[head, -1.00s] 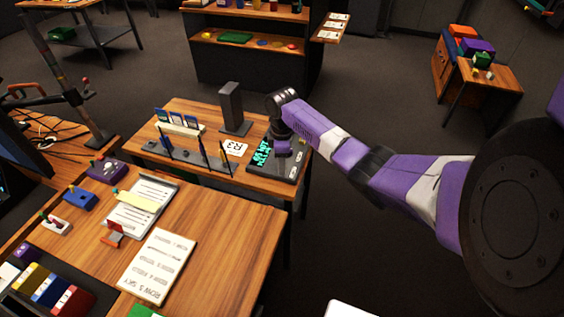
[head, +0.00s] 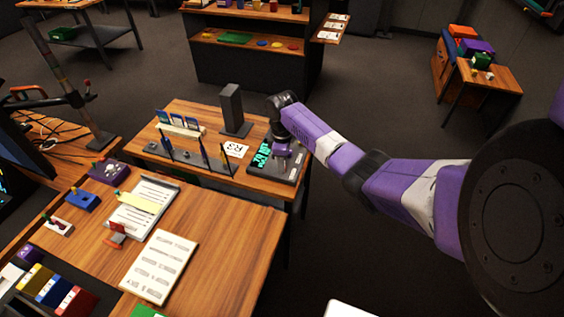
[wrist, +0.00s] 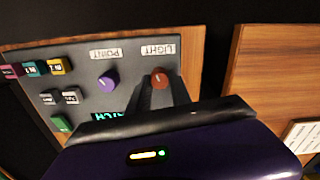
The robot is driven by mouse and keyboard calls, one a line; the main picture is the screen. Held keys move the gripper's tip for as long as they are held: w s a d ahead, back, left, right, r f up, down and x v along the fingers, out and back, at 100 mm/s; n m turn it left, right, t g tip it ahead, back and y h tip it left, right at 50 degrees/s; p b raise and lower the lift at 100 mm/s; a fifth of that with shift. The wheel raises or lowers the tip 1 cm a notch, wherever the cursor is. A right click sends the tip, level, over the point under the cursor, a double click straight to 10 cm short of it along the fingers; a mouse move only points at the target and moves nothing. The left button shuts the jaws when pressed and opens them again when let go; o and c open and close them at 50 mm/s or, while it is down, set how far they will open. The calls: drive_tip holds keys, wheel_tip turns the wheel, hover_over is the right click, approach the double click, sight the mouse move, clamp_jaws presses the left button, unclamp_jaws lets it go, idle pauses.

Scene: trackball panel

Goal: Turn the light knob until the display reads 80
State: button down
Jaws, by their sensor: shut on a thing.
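The light knob (wrist: 159,79) is a reddish-brown knob below an upside-down LIGHT label (wrist: 158,48) on the dark panel (wrist: 105,78). My gripper (wrist: 160,88) has its dark fingers on either side of this knob and is shut on it. The display (wrist: 110,117) shows cyan text but is mostly hidden behind my gripper's body in the wrist view. In the head view the display (head: 261,157) shows cyan characters too small to read. My gripper (head: 283,153) is over the panel there, hiding the knob.
Several coloured and grey buttons (wrist: 60,66) are farther left. A dark upright block (head: 232,108) and a rack of blue cards (head: 180,128) share the table.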

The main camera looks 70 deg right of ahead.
drive_tip(key=m+p, duration=0.2)
drive_tip(key=m, duration=0.1)
drive_tip(key=shift+a+r, duration=0.1)
drive_tip(key=shift+m+p, duration=0.75)
drive_tip(key=shift+m, duration=1.75)
drive_tip(key=c, duration=1.2)
unclamp_jaws()
drive_tip(key=shift+o, duration=0.2)
wheel_tip(320, 180, up, 8)
drive_tip(key=shift+f, duration=0.2)
